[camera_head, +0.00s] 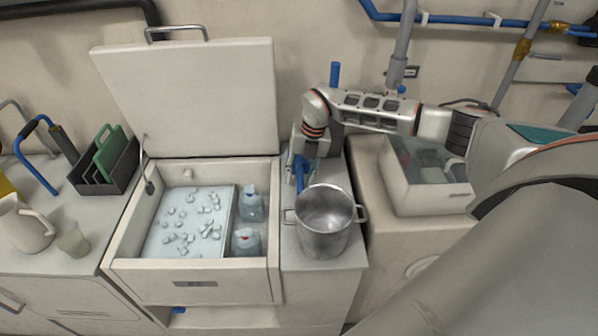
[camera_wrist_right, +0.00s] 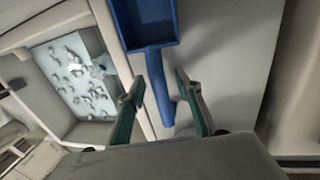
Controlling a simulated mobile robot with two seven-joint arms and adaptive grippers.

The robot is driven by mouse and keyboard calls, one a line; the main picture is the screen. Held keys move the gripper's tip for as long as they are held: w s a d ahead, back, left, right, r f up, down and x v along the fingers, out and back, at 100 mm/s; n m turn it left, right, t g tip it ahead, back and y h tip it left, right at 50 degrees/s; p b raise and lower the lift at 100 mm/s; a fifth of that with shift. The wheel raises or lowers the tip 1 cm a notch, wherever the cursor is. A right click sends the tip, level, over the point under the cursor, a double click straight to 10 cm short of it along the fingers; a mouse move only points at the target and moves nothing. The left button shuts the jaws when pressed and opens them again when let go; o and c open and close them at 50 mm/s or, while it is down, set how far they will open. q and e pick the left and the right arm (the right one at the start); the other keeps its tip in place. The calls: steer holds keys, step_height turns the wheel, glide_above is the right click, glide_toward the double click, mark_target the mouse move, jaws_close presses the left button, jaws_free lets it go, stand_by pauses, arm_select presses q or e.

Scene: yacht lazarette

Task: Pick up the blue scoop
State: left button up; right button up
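The blue scoop (camera_head: 301,174) is partly hidden below my right gripper (camera_head: 303,160) in the head view, on the narrow counter behind the steel pot. In the right wrist view the scoop (camera_wrist_right: 147,22) shows its square tray at the top, with its handle running down between the fingers. My right gripper (camera_wrist_right: 160,100) is open, with one finger on each side of the handle and visible gaps to it. I cannot tell how far above the handle the fingertips are. My left gripper is not in view.
The steel pot (camera_head: 325,223) stands just in front of the gripper. To the left is an open cooler box (camera_head: 124,272) with ice and two bottles, its lid (camera_head: 190,97) raised. A dark rack (camera_head: 107,178), a jug (camera_head: 22,226) and a cup (camera_head: 73,243) stand further left.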

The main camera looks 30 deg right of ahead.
jaws_close()
steer(key=shift+r, duration=0.1)
step_height(320, 180, up, 20)
steer(key=p, duration=0.1)
steer(key=shift+p, duration=0.35)
